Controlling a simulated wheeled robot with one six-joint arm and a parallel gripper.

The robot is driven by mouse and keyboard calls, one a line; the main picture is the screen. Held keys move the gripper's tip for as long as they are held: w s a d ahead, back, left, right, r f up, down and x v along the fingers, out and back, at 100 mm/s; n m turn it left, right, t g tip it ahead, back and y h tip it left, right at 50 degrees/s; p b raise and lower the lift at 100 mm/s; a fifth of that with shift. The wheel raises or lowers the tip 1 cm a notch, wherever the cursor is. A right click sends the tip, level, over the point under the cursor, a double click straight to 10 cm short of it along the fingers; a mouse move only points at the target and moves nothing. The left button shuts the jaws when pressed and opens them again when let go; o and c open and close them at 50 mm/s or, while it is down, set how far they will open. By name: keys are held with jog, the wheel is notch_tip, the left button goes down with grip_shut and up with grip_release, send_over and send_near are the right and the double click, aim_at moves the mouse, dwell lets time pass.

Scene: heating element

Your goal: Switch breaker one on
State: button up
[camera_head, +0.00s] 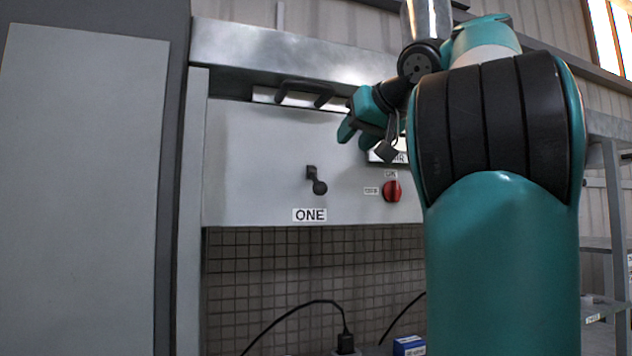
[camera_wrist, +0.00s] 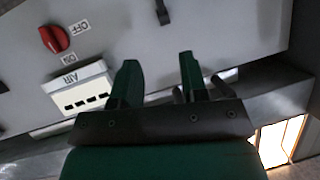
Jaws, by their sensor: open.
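Breaker one is a small black lever (camera_head: 317,182) on a pale grey panel, above the label ONE (camera_head: 309,215). Its rounded end points down and slightly right. My gripper (camera_head: 356,134) is above and to the right of the lever, apart from it, with its green fingers open and nothing between them. In the wrist view my gripper (camera_wrist: 158,65) shows its two fingers spread. A dark lever-like piece (camera_wrist: 162,12), seemingly breaker one, shows beyond the fingertips at the top edge.
A red rotary knob (camera_head: 392,191) sits right of the lever; it shows in the wrist view (camera_wrist: 54,39) by OFF and ON labels. A white AIR box (camera_wrist: 80,92) is beside it. A black handle (camera_head: 304,92) juts out above. Cables (camera_head: 300,312) lie below the panel.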

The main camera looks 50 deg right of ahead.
aim_at(316, 177)
jog(key=b+x, duration=0.2)
jog(key=x, duration=1.4)
jog(key=shift+b, duration=0.4)
grip_shut()
